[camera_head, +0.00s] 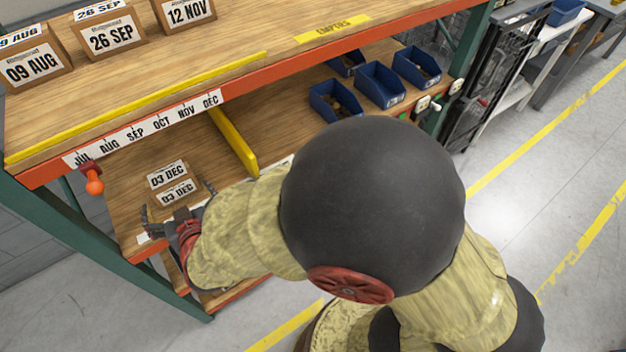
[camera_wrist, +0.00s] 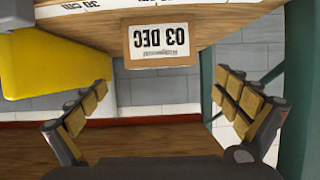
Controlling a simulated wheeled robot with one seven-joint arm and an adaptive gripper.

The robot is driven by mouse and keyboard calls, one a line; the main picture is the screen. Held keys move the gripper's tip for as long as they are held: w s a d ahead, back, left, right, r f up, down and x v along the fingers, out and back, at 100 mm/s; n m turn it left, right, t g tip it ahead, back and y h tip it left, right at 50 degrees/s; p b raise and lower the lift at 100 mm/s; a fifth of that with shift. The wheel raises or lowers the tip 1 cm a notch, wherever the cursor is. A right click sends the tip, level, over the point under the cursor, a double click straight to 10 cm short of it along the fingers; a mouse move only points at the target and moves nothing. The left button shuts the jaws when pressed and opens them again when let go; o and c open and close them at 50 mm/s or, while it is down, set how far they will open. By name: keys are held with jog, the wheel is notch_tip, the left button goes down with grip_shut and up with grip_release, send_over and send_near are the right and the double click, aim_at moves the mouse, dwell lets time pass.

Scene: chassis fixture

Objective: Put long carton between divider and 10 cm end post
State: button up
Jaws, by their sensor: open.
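A brown carton labelled 03 DEC (camera_head: 167,174) sits on the lower shelf (camera_head: 135,180), left of the yellow divider (camera_head: 235,145). In the wrist view the carton (camera_wrist: 160,57) shows with its label upside down, and part of the yellow divider (camera_wrist: 40,65) is at the left. My gripper (camera_head: 178,203) is at the shelf's front edge, fingers spread toward the carton. In the wrist view my gripper (camera_wrist: 162,92) is open and empty, with the carton centred beyond the fingertips. A green post (camera_wrist: 300,100) stands at the right there. I see no legible 10 cm mark.
The upper deck (camera_head: 200,50) overhangs the lower shelf and holds cartons marked 09 AUG (camera_head: 33,66), 26 SEP (camera_head: 112,35) and 12 NOV (camera_head: 187,12). An orange knob (camera_head: 94,185) hangs at the left. Several blue bins (camera_head: 382,85) stand right of the divider.

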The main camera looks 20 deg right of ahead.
jog(key=s+d+r+g+y, duration=0.15)
jog(key=d+r+g, duration=0.25)
jog(key=d+r, duration=0.8)
jog(key=s+d+r+m+g+h, duration=0.2)
jog(key=s+d+h, duration=0.3)
jog(key=s+d, duration=1.3)
jog(key=d+g, duration=0.1)
jog(key=d, duration=0.3)
jog(key=shift+s+m+g, duration=0.2)
jog(key=shift+m+g, duration=0.1)
jog(key=shift+g, duration=0.1)
